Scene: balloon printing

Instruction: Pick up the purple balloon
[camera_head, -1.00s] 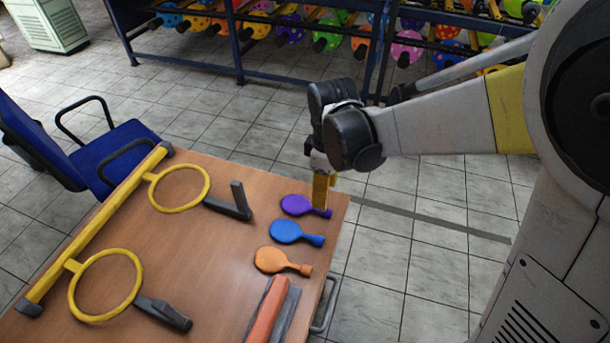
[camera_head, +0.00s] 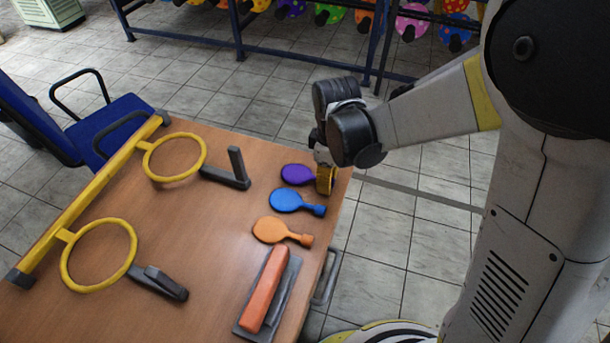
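The purple balloon (camera_head: 297,174) lies flat on the wooden table (camera_head: 215,230) near its right back corner. Its round body shows, and its neck end is hidden behind my gripper. My gripper (camera_head: 326,181), with yellow fingers, points down at the neck end of the balloon, low at the table surface. I cannot tell from this view whether the fingers are open or shut on the neck.
A blue balloon (camera_head: 297,201) and an orange balloon (camera_head: 281,232) lie in front of the purple one. An orange-topped block (camera_head: 264,288) sits near the table's right edge. Two yellow rings (camera_head: 99,290) on a bar stand at left. A blue chair (camera_head: 120,127) is behind.

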